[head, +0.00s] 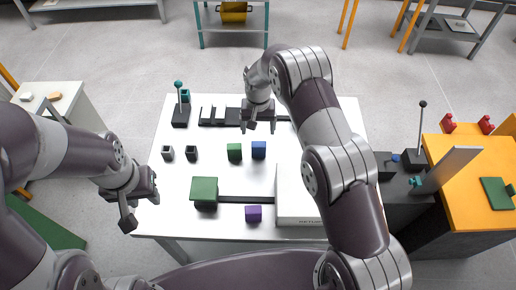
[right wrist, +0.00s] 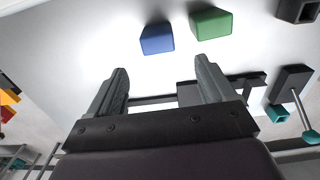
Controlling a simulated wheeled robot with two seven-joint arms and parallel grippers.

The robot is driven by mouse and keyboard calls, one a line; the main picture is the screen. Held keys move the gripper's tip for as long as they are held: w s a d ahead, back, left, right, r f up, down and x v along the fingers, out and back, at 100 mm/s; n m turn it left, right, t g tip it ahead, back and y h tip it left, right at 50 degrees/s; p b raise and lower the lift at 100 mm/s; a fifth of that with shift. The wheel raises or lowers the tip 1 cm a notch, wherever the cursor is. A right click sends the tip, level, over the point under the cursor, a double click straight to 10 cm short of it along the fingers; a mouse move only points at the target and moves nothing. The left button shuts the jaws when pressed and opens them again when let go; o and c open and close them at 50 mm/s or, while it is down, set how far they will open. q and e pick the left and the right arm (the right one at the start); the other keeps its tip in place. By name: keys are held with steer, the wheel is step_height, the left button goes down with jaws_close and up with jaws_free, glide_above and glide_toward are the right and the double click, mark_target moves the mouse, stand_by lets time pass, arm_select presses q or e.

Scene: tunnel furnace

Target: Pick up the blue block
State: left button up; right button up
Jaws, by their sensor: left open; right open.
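The blue block (head: 259,149) stands on the white table, just right of the small green block (head: 235,152). In the right wrist view the blue block (right wrist: 157,38) lies beyond the fingertips, between their lines, with the green block (right wrist: 211,22) to its right. My right gripper (head: 258,127) is open and empty, above the table behind the blue block in the head view; its two fingers (right wrist: 162,80) show apart in the right wrist view. My left gripper (head: 139,208) is open and empty at the table's left front edge, well away from the blue block.
The white table (head: 222,128) also holds a larger green block (head: 204,189), a purple block (head: 253,213), two small dark hollow blocks (head: 179,153), a teal-knobbed lever (head: 180,105) and a white box (head: 296,205). An orange table (head: 460,170) stands at right.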

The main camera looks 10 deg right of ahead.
mark_target(259, 144)
steer(key=f, duration=0.5)
steer(key=shift+d+p, duration=0.2)
steer(key=shift+p, duration=0.2)
steer(key=shift+s+f, duration=0.2)
steer(key=shift+f, duration=0.2)
steer(key=f, duration=0.1)
steer(key=f+p, duration=0.1)
steer(key=f, duration=0.1)
steer(key=f+p, duration=0.1)
steer(key=shift+s+a+f, duration=0.15)
steer(key=shift+s+a, duration=0.1)
steer(key=shift+d+f, duration=0.1)
steer(key=shift+f, duration=0.25)
steer(key=c, duration=1.1)
steer(key=shift+r, duration=0.1)
